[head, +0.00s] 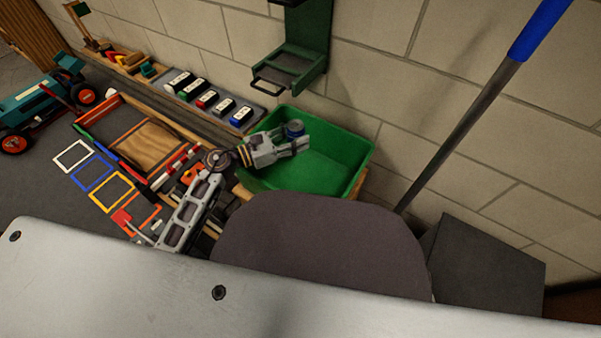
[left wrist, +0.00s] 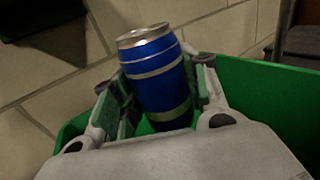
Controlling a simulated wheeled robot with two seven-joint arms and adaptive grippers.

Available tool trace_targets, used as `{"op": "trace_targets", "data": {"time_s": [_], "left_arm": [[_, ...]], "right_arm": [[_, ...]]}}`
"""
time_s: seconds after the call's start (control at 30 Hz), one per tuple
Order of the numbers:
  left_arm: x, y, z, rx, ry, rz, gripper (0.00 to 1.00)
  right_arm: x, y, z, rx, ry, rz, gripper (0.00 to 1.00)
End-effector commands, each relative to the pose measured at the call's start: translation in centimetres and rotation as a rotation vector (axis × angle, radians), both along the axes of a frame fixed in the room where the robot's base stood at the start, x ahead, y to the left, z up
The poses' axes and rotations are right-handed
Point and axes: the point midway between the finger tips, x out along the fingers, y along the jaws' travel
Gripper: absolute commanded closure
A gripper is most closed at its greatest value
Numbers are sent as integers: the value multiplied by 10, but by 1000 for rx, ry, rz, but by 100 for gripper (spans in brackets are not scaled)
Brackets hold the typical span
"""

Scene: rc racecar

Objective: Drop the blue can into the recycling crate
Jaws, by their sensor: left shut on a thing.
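The blue can (left wrist: 160,84) has silver bands and a silver top. It stands slightly tilted between the fingers of my left gripper (left wrist: 158,95), which is shut on it. In the head view the left gripper (head: 292,143) reaches in over the left part of the green recycling crate (head: 345,138), and the can (head: 295,128) shows at its tip. The crate's green wall (left wrist: 262,95) shows behind and beside the can in the left wrist view. The can appears above the crate's floor; its exact height is hard to tell. My right gripper is not seen.
A green wall bracket (head: 296,62) hangs above the crate. A row of small labelled blocks (head: 208,98) lies left of it. A blue-topped pole (head: 470,105) leans right, near a dark grey box (head: 485,265).

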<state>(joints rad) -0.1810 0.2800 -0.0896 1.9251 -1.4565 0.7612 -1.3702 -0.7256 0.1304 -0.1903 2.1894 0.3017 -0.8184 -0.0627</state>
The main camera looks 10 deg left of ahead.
Motion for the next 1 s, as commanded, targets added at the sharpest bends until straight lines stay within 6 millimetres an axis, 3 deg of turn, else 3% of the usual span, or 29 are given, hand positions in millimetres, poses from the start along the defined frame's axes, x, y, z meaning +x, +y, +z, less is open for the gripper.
{"op": "trace_targets", "data": {"time_s": [0.2, 0.23, 0.4, 1.0], "left_arm": [[0, 0, 0, 0, 0, 0, 67], [0, 0, 0, 0, 0, 0, 53], [0, 0, 0, 0, 0, 0, 31], [-6, 8, -1, 2, 1, 0, 31]], "right_arm": [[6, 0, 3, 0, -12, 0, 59], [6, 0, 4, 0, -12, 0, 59], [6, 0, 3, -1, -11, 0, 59], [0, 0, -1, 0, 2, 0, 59]]}}
